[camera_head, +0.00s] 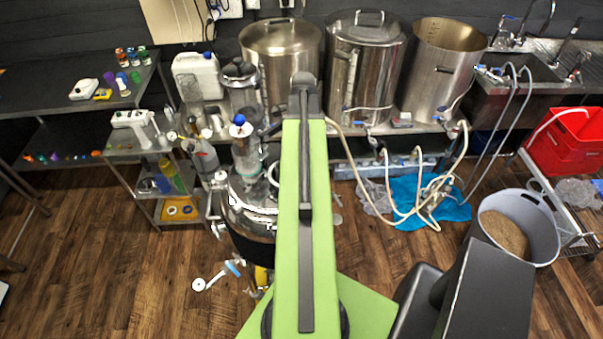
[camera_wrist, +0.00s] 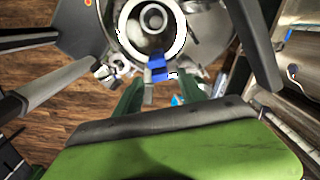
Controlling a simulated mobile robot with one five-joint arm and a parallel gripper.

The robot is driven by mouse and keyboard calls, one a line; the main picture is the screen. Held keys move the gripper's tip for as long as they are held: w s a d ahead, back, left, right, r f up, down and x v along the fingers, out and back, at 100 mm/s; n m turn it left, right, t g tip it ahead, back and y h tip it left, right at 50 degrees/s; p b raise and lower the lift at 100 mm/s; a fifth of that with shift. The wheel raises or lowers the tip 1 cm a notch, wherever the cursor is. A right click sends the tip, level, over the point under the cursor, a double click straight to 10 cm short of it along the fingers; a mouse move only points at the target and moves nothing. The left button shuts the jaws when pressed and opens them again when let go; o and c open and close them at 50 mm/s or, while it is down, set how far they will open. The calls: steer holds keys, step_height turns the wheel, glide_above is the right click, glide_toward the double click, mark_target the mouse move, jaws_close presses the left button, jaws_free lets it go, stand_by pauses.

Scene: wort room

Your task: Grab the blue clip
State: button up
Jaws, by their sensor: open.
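In the wrist view, a small bright blue clip (camera_wrist: 157,66) shows at the near edge of a round metal vessel opening. A short grey piece hangs below the blue part. My gripper (camera_wrist: 160,84) shows as two dark green fingers, open, one on each side below the blue clip. The clip lies a little beyond the fingertips, and I see no grip on it. In the head view my green arm reaches forward over the metal vessel (camera_head: 250,205), and the fingers are hidden. I cannot make out the clip with certainty there.
The vessel's round white ring (camera_wrist: 180,32) shows in the wrist view. Steel pots (camera_head: 281,55) stand on the back counter. A small shelf trolley (camera_head: 160,158) is at left, a grey bucket (camera_head: 545,228) and red crate (camera_head: 565,140) at right. Hoses lie below the counter. Wooden floor is open at lower left.

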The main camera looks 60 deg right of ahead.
step_height(320, 180, down, 9)
steer(key=b, duration=0.7)
steer(key=shift+r, duration=0.3)
jaws_close()
